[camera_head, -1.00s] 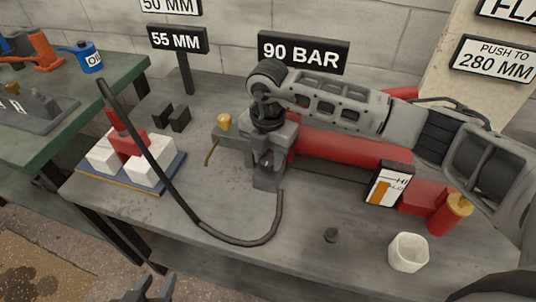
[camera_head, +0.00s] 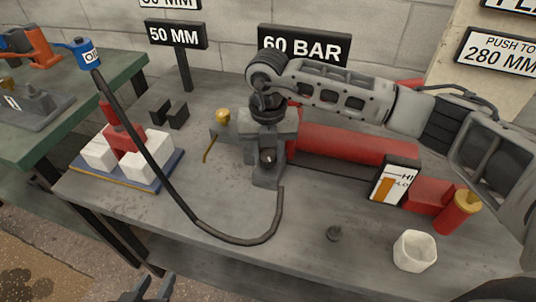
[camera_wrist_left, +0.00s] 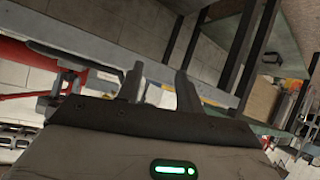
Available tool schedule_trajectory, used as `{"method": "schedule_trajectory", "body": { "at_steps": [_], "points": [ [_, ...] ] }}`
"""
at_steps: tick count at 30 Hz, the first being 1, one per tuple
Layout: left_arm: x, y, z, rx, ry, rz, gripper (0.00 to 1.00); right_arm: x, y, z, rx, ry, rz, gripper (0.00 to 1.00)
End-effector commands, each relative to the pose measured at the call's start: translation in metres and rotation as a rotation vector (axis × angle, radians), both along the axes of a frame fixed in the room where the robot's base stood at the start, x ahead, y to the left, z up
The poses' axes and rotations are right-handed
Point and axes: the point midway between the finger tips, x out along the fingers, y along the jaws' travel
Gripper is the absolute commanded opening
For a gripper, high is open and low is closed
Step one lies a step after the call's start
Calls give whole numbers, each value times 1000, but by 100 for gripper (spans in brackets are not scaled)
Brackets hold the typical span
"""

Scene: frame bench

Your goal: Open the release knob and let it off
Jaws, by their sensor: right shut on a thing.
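A red pump body (camera_head: 350,143) lies on the bench. My right gripper (camera_head: 267,160) reaches down over the grey block at its left end and is shut there. What it holds is mostly hidden by the gripper, so I cannot see the release knob clearly. A brass knob (camera_head: 222,116) shows left of the gripper. Signs read 60 BAR (camera_head: 305,47) and 50 MM (camera_head: 176,35). My left gripper (camera_head: 150,291) is open and empty, low in front of the bench; its fingers show in the left wrist view (camera_wrist_left: 160,85).
Two dark blocks (camera_head: 169,113) sit behind the press.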

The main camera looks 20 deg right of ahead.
Motion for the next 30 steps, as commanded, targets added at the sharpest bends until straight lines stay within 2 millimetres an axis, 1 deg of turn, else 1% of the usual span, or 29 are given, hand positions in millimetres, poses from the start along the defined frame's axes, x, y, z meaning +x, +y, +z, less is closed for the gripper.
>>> {"method": "schedule_trajectory", "body": {
  "at_steps": [1,8,18,24,30],
  "points": [
    [-1,0,-4,-5,-1,2,36,1,0,-2,0,-2,45,11],
    [-1,0,-11,-3,-12,2,36,0,0,-2,2,-2,265,11],
    [2,-1,-15,-1,-39,0,36,0,0,-1,1,-2,557,11],
    [2,-2,-15,-2,-52,-3,36,0,1,0,1,-1,678,11],
    [1,-2,-18,0,-51,-6,36,0,1,1,1,-2,752,11]
  ]
}}
